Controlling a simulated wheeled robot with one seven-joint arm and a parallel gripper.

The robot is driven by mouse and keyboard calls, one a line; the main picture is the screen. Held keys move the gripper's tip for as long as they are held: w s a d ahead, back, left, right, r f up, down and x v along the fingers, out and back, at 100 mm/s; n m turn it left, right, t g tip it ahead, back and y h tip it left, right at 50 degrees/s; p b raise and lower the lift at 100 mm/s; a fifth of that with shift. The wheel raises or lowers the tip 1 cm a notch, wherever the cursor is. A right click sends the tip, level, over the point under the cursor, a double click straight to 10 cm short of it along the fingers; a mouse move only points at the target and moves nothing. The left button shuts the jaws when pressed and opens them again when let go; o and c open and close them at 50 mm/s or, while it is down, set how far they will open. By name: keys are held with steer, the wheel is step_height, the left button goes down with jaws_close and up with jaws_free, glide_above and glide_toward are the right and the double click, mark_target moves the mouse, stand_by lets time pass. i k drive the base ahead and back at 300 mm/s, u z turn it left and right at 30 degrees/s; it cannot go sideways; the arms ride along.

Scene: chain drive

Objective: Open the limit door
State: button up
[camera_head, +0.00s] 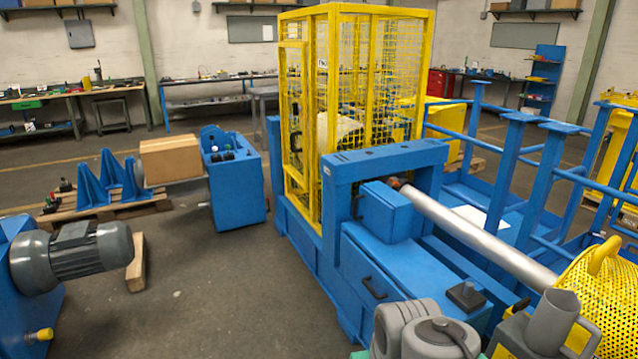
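A yellow-framed mesh guard cage (375,75) stands on the blue machine in the middle of the view. Its left side has a narrow framed mesh panel (293,125) that looks like the limit door. The panel appears to sit in line with the cage frame, but I cannot tell for sure whether it is closed. Grey links of my arm (425,330) show at the bottom right, well in front of the cage. My gripper's fingers are not visible.
The blue machine bed (400,265) with a long silver shaft (480,235) fills the right foreground. A grey motor (72,255) is at the left. A cardboard box (170,160) and blue brackets (110,180) stand behind it. Bare floor (225,290) lies left of the machine.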

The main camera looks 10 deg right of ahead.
mark_target(376, 214)
steer(key=z, duration=0.15)
steer(key=i, duration=0.85)
steer(key=u, duration=0.8)
steer(key=i, duration=1.95)
steer(key=u, duration=0.25)
